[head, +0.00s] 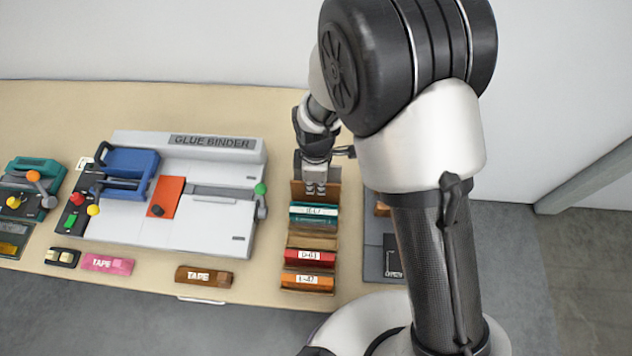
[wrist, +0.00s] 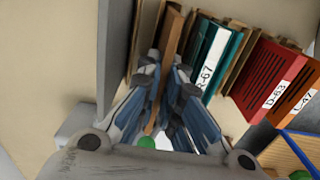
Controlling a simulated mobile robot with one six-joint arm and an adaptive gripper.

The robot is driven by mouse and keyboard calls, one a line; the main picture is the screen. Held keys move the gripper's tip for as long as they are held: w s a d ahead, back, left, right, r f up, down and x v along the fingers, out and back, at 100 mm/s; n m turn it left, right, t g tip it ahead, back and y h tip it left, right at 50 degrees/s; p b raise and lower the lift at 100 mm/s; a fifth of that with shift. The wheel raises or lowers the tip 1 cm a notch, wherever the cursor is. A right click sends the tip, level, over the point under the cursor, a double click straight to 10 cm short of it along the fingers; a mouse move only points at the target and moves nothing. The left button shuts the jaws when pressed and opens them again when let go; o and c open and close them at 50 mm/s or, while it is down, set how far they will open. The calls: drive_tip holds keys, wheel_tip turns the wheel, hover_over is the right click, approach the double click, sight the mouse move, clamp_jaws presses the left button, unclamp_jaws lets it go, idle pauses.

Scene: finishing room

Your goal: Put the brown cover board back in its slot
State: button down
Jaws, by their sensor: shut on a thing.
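My gripper (head: 316,188) is at the far end of the wooden rack (head: 312,242). In the wrist view my gripper (wrist: 165,82) is shut on the brown cover board (wrist: 173,42), whose thin edge runs between the fingers. The brown board (head: 299,189) also shows beside the fingers in the head view. It stands roughly upright, next to the teal boards (wrist: 217,62). The fingers hide part of it, and I cannot tell whether its lower edge is inside a slot.
The rack also holds red boards (head: 310,258) and orange boards (head: 307,282), nearer the table's front edge. A glue binder (head: 210,215) with a blue clamp stands left of the rack. A brown tape box (head: 204,276) and a pink one (head: 107,264) lie in front of it.

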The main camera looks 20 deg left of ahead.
drive_tip(key=shift+f, duration=0.4)
